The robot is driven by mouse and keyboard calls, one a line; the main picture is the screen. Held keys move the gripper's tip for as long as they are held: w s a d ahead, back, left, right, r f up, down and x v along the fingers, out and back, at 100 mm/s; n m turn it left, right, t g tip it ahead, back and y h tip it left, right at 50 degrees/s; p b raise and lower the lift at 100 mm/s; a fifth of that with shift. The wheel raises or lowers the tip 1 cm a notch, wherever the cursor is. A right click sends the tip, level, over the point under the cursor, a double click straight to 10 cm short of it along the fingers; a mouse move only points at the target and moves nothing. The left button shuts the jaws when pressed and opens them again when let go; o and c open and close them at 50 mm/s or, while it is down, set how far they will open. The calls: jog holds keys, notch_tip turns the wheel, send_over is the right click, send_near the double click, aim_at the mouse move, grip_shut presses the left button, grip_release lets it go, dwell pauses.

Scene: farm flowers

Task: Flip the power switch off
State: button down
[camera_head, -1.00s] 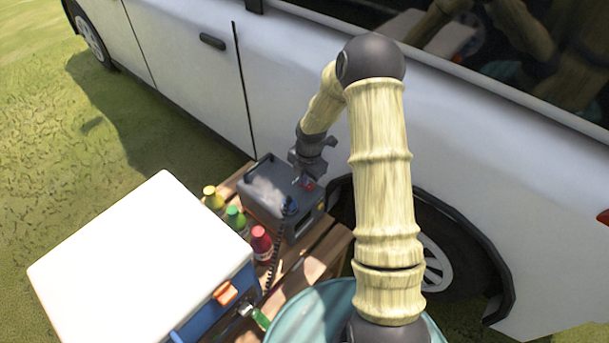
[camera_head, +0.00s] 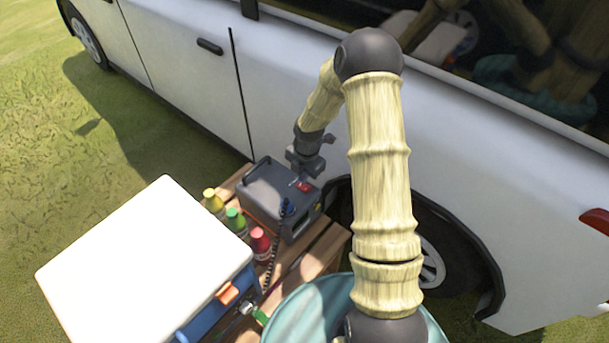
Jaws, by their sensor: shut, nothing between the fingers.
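The dark grey power box (camera_head: 268,190) stands on a slatted wooden table beside the white car. A small red switch (camera_head: 304,186) sits on its top near the right edge; its on or off position is too small to tell. My gripper (camera_head: 300,174) is shut and empty, pointing down just behind the red switch. I cannot tell whether the fingertips touch the switch or the box. A blue plug (camera_head: 288,206) with a dark coiled cord is on the front of the box.
Bottles with yellow (camera_head: 211,194), green (camera_head: 235,215) and red (camera_head: 259,237) caps stand left of the box. A white-lidded blue cooler (camera_head: 145,265) is at the front left. A teal barrel (camera_head: 305,310) is at the front. The white car (camera_head: 300,70) closes off the back.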

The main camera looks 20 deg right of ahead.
aim_at(300, 186)
notch_tip(300, 186, up, 11)
jog(key=w+p, duration=0.1)
jog(key=p, duration=0.1)
jog(key=shift+a+p, duration=0.3)
jog(key=shift+a, duration=0.1)
jog(key=s+r+m+t, duration=0.1)
jog(key=s+r+m, duration=0.5)
jog(key=s+m, duration=0.6)
jog(key=s+r+m+t, duration=0.1)
jog(key=s+r+m, duration=0.5)
jog(key=s+m, duration=0.5)
notch_tip(300, 186, up, 21)
jog(key=w+m+p, duration=0.1)
jog(key=m+p, duration=0.1)
jog(key=p, duration=1.9)
jog(key=shift+w+h, duration=0.4)
